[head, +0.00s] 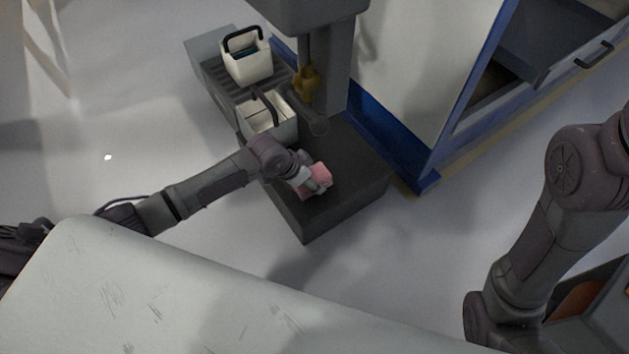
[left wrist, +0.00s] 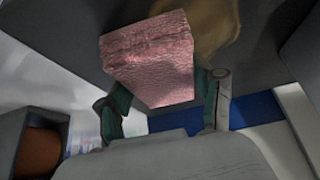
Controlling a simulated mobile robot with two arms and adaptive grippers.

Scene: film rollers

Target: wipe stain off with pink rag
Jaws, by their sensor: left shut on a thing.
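The pink rag (head: 319,174) is a small folded block with a rough surface. My left gripper (head: 312,184) is shut on it, just above or on the dark top of a low grey block (head: 350,161). In the left wrist view the rag (left wrist: 150,60) sits between the green-sided fingers of the left gripper (left wrist: 160,100). A yellowish-brown stain (left wrist: 209,25) shows on the dark surface right behind the rag, partly covered by it. I cannot tell whether the rag touches the surface. The right gripper is out of view.
Two white buckets with dark handles, a rear one (head: 245,62) and a front one (head: 266,118), stand on a grated grey platform. A brass-coloured fitting (head: 308,83) hangs above the block. A blue-and-white cabinet (head: 420,90) stands close on the right.

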